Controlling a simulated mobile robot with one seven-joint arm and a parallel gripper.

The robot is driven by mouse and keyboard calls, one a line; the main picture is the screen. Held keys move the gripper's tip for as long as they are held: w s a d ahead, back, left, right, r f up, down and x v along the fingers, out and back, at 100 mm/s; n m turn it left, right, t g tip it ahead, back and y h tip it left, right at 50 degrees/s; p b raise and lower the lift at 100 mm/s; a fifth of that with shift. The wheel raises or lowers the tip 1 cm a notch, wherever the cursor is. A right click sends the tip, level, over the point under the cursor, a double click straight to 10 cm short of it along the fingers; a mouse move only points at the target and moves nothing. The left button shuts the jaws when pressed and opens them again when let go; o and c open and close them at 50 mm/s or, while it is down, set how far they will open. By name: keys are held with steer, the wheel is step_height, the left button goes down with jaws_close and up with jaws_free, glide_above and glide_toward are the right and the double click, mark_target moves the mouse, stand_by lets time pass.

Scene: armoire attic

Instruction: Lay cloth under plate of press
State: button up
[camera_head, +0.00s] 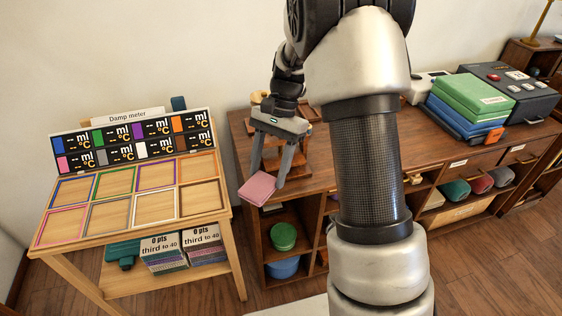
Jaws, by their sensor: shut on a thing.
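My gripper (268,178) points down and is shut on a folded pink cloth (257,189). The cloth is held flat and slightly tilted in front of the brown desk's left front edge. A small reddish-brown wooden stand (309,139) with a pale knob (259,97) stands on the desk behind the gripper; it looks like the press. The gripper hides much of it, so I cannot tell where its plate is. The cloth is apart from it, nearer the camera and lower in the picture.
A damp meter (134,138) with colour-framed squares stands on a light table (215,208) at left. The brown desk (444,148) carries green and blue stacked items (474,101) and a dark device (512,91) at right. Shelves below hold a green bowl (284,236) and rolled cloths (455,192).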

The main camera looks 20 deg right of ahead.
mark_target(271, 181)
steer(key=m, duration=0.2)
steer(key=f+m+t, duration=0.1)
steer(key=m, duration=0.1)
steer(key=f+m+t+y, duration=0.1)
steer(key=shift+w+a+f+m, duration=0.1)
steer(key=shift+a+m, duration=0.25)
steer(key=shift+m, duration=0.05)
steer(key=m+t, duration=0.1)
steer(key=m, duration=0.1)
steer(key=f+m, duration=0.1)
steer(key=m, duration=0.1)
steer(key=d+f+m+t+b, duration=0.1)
steer(key=m, duration=0.1)
steer(key=shift+d+m+t, duration=0.1)
steer(key=shift+m+t, duration=0.2)
steer(key=shift+m, duration=0.1)
steer(key=s+d+f+m+t+h, duration=0.3)
steer(key=d+m, duration=0.4)
steer(key=m, duration=0.6)
steer(key=shift+s+d+m+h+b, duration=0.35)
steer(key=shift+s+h, duration=0.35)
steer(key=shift+s, duration=0.25)
steer(key=shift+a, duration=0.1)
